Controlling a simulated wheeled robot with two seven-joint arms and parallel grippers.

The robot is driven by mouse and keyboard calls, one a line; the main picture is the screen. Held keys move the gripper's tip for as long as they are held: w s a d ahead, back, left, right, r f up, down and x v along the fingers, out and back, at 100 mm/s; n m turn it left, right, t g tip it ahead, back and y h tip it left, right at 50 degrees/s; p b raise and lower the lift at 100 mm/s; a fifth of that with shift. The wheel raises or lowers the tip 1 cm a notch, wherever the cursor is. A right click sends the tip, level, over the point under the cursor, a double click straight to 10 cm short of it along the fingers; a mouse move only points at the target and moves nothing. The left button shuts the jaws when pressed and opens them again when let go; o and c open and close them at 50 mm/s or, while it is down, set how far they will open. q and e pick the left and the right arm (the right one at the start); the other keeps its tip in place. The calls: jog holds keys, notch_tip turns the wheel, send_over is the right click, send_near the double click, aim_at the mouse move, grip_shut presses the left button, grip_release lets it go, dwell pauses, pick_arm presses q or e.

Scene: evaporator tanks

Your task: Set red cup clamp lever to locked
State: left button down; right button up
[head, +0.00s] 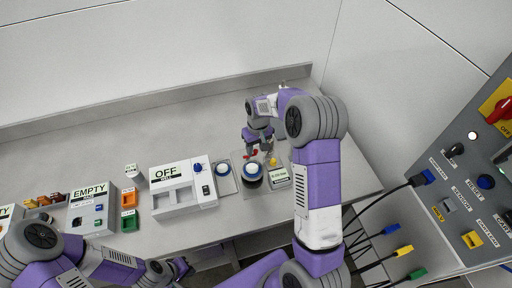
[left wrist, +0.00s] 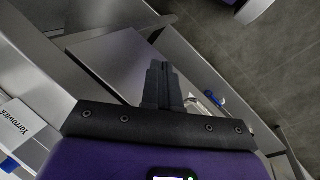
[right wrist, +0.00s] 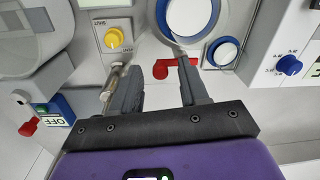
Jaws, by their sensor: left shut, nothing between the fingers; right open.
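A red clamp lever (right wrist: 172,66) shows in the right wrist view beside a round white cup with a blue rim (right wrist: 188,18). In the head view the red lever (head: 250,156) is small, just behind the blue-rimmed cup (head: 252,172). My right gripper (right wrist: 160,72) is open, its fingertips on either side of the red lever in the picture; whether they touch it I cannot tell. In the head view the right gripper (head: 260,143) hangs over the cup station. My left gripper (left wrist: 157,82) is shut and empty, away from the lever, by the table's front edge.
A yellow knob (right wrist: 114,38) and a blue-and-white button (right wrist: 223,52) flank the cup. A white box marked OFF (head: 182,190) stands left of it. A control panel (head: 470,190) with cables is at the right. The rear table surface is clear.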

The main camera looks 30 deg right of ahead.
grip_shut()
jog(key=shift+w+n, duration=0.15)
jog(key=shift+n, duration=0.15)
jog(key=shift+w+a+n+g+h+p, duration=0.1)
jog(key=shift+w+a+n+p, duration=0.4)
jog(key=shift+n, duration=2.35)
jog(key=shift+w+a+n+g+h+p, duration=0.2)
jog(key=shift+w+n, duration=0.5)
jog(key=shift+n, duration=2.1)
jog(key=shift+w+a+n+p, duration=0.15)
jog(key=shift+w+a+n, duration=0.4)
jog(key=shift+n, duration=2.3)
